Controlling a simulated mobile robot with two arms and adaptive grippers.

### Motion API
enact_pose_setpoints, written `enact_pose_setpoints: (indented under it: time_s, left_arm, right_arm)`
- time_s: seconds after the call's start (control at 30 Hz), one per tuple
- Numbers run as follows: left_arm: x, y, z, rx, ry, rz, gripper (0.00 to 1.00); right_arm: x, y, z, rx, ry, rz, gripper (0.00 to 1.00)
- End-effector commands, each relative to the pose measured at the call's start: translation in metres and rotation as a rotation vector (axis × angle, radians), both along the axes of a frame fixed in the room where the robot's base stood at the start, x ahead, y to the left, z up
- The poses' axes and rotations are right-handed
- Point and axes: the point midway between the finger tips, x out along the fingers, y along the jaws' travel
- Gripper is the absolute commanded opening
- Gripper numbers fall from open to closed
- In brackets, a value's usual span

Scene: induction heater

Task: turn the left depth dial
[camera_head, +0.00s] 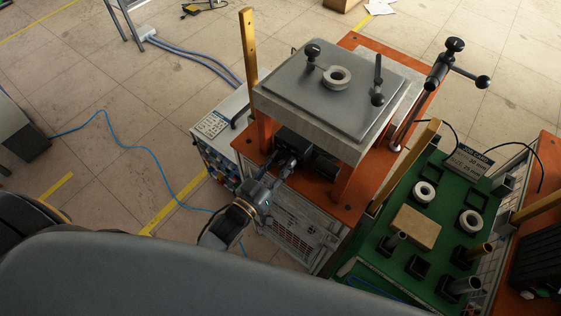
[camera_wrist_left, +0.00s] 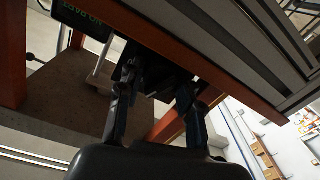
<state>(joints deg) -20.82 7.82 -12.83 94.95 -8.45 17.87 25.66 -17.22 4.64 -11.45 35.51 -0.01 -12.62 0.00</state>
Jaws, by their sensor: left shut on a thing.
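The induction heater (camera_head: 330,88) has a grey top plate over an orange frame. My left gripper (camera_head: 287,158) reaches in under the front edge of that plate, at dark parts between the orange posts. In the left wrist view, the two dark fingers of my left gripper (camera_wrist_left: 156,82) stand on either side of a dark part (camera_wrist_left: 152,76) under an orange beam. They are shut on this part, which I take to be the left depth dial. Its shape and markings are mostly hidden by the fingers and shadow. My right gripper is not in view.
A grey-white control box (camera_head: 222,128) stands left of the heater. A green work board (camera_head: 390,262) with rings, a wooden block and black holders lies to the right. A black-handled lever (camera_head: 440,75) stands behind. A display (camera_wrist_left: 88,18) shows green text close to the gripper.

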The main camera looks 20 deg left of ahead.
Motion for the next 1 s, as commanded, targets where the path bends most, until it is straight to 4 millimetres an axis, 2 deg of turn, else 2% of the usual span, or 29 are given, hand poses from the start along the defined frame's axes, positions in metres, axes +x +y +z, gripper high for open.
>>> enact_pose_setpoints:
  time_s: [0.6, 1.0]
  left_arm:
    - [0.0003, 0.0002, -0.0004, 0.516, -0.189, 0.001, 0.04]
    - [0.0002, 0.0001, -0.0006, 0.702, -0.256, 0.000, 0.04]
  right_arm:
    - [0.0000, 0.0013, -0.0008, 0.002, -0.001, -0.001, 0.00]
    - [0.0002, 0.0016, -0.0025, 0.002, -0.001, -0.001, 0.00]
